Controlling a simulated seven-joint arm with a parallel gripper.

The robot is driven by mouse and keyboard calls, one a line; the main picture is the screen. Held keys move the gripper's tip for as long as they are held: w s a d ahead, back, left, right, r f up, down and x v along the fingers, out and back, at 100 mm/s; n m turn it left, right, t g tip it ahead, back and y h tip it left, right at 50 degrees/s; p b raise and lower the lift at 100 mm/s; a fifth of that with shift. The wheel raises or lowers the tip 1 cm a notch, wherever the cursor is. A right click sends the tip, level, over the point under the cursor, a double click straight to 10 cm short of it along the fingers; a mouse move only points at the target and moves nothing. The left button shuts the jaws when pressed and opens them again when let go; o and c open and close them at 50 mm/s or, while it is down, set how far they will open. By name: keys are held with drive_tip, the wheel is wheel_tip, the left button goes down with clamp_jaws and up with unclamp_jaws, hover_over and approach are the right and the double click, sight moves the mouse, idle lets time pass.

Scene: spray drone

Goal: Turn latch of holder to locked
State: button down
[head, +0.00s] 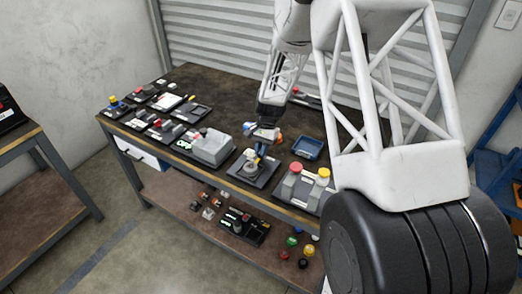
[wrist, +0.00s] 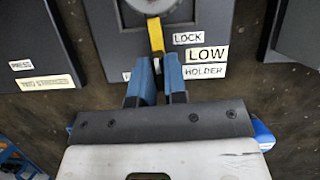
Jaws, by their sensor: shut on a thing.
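The holder (wrist: 211,28) is a grey plate with a round grey part at the top of the wrist view. It has white labels reading LOCK, LOW and HOLDER; another label at its lower left is mostly hidden by a finger. The yellow latch (wrist: 156,36) extends from the round part down between my blue fingers, left of the LOCK label. My gripper (wrist: 157,68) is shut on the latch's lower end. In the head view, the holder (head: 246,176) lies near the bench's front edge with my gripper (head: 259,158) over it; the latch is too small to make out there.
A grey box (head: 211,146) stands left of the holder. A panel with red and yellow round buttons (head: 309,182) stands to its right. A blue tray (head: 308,147) lies behind on the right. Several small devices fill the bench's left end; the back middle is bare.

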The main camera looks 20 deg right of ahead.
drive_tip(key=shift+m, duration=0.5)
drive_tip(key=c, duration=1.2)
unclamp_jaws()
drive_tip(key=shift+o, duration=0.2)
drive_tip(key=v, duration=0.8)
drive_tip(key=shift+s+d, duration=0.1)
drive_tip(key=shift+s, duration=0.05)
